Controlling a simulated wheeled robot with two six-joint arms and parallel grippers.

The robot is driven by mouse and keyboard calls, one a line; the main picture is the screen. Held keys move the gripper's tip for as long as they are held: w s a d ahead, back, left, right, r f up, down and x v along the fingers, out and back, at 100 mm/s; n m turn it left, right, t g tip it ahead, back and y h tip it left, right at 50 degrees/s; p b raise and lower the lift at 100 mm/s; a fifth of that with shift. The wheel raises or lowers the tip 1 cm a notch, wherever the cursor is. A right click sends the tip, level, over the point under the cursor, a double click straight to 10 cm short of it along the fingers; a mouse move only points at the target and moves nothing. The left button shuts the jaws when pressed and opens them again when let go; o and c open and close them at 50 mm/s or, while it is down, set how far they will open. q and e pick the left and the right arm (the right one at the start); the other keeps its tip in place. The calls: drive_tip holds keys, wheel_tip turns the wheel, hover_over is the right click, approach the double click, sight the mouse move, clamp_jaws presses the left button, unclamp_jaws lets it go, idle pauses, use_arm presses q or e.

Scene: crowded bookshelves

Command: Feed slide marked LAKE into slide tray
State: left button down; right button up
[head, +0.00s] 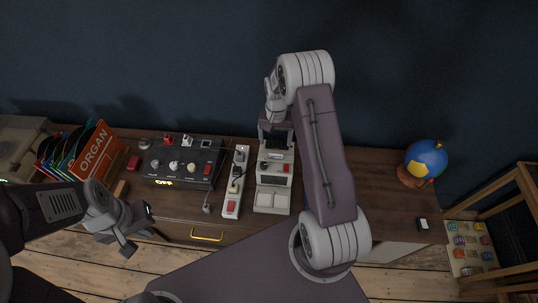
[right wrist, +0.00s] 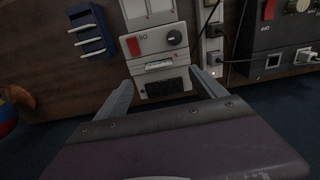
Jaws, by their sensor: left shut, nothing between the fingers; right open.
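A beige machine (head: 273,181) with a red switch and a dark knob stands on the desk; it fills the top middle of the right wrist view (right wrist: 150,24). A slot and a dark ribbed part are at its near end there. My right gripper (head: 272,117) is open and empty over its back end; its fingers (right wrist: 161,80) spread either side of that end. My left gripper (head: 124,232) is shut and empty, low in front of the desk. A small dark-and-white piece (head: 422,224) lies at the desk's right front; no LAKE mark is readable. I cannot identify the slide tray surely.
A blue rack (right wrist: 91,30) is beside the machine. A power strip (head: 236,184) with plugs and a black control box (head: 183,163) stand left of it. Records (head: 95,152) are at far left, a globe (head: 426,161) at right. The desk's right part is mostly clear.

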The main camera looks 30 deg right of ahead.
sight(276, 158)
drive_tip(key=f, duration=0.1)
drive_tip(key=f+p, duration=0.1)
drive_tip(key=f, duration=0.1)
drive_tip(key=shift+s+d+f, duration=0.15)
drive_tip(key=shift+d+f, duration=0.05)
drive_tip(key=shift+f, duration=0.25)
drive_tip(key=f+p, duration=0.1)
drive_tip(key=f, duration=0.1)
drive_tip(key=f+p, duration=0.1)
drive_tip(key=f, duration=0.1)
drive_tip(key=shift+w+d+f, duration=0.1)
drive_tip(key=shift+w, duration=0.1)
drive_tip(key=shift+f, duration=0.5)
drive_tip(key=c, duration=1.4)
drive_tip(key=shift+r, duration=0.2)
